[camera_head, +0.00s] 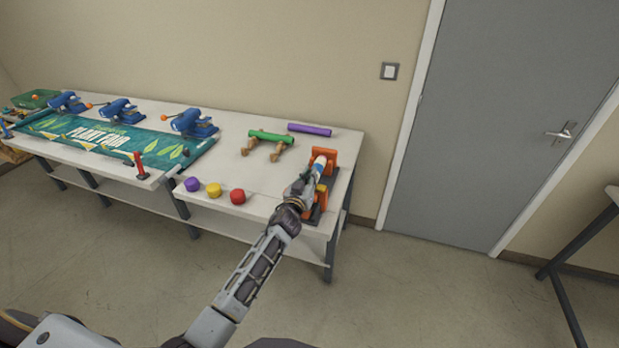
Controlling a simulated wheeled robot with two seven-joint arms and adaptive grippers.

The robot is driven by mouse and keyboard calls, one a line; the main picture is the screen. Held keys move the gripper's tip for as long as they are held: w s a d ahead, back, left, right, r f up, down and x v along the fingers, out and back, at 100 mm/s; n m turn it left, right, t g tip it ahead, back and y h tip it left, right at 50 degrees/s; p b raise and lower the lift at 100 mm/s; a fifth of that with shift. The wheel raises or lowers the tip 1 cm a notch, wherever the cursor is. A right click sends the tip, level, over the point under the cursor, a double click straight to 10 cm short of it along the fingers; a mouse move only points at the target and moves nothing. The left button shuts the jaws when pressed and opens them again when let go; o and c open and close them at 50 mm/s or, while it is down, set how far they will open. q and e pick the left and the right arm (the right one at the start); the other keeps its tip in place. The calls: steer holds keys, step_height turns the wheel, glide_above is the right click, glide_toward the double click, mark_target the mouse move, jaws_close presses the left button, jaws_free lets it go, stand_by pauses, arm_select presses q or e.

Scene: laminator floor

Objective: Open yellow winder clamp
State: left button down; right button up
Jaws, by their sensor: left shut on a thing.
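The winder (329,166) stands at the right end of the work table, with orange end stands on a dark base. A white and blue roll (319,167) shows between the stands. The yellow winder clamp (321,192) shows as a small yellow patch at the near stand, partly hidden behind my left gripper. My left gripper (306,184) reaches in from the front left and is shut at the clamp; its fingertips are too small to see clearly. My right gripper is not in view.
Purple (192,185), yellow (214,189) and red (237,196) round knobs lie along the table's front edge. A green roller (270,136) on wooden supports and a purple bar (309,130) lie behind. A printed banner (110,137) and blue clamps (194,123) are at left. A grey door (490,120) is at right.

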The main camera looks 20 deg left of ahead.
mark_target(324, 189)
arm_select(q)
steer(key=shift+d+r, duration=0.1)
steer(key=shift+d, duration=0.1)
steer(key=shift+d+r+m, duration=0.1)
steer(key=shift+m, duration=0.3)
steer(key=m, duration=0.1)
steer(key=d+r+m, duration=0.1)
steer(key=m, duration=0.1)
steer(key=shift+d, duration=0.25)
steer(key=d+m, duration=0.1)
steer(key=m, duration=0.2)
steer(key=shift+s+d+r, duration=0.1)
steer(key=shift+d+r, duration=0.1)
steer(key=shift+d, duration=0.15)
steer(key=shift+d+m+b, duration=0.35)
steer(key=shift+d+m, duration=0.35)
steer(key=shift+m, duration=0.4)
steer(key=d+m, duration=0.1)
steer(key=m, duration=0.1)
steer(key=d+m+b, duration=0.1)
steer(key=m, duration=0.1)
steer(key=d+f+m, duration=0.1)
steer(key=m, duration=0.1)
steer(key=shift+s+d+f, duration=0.1)
steer(key=shift+s+d, duration=0.05)
steer(key=shift+d, duration=0.1)
steer(key=shift+m, duration=0.3)
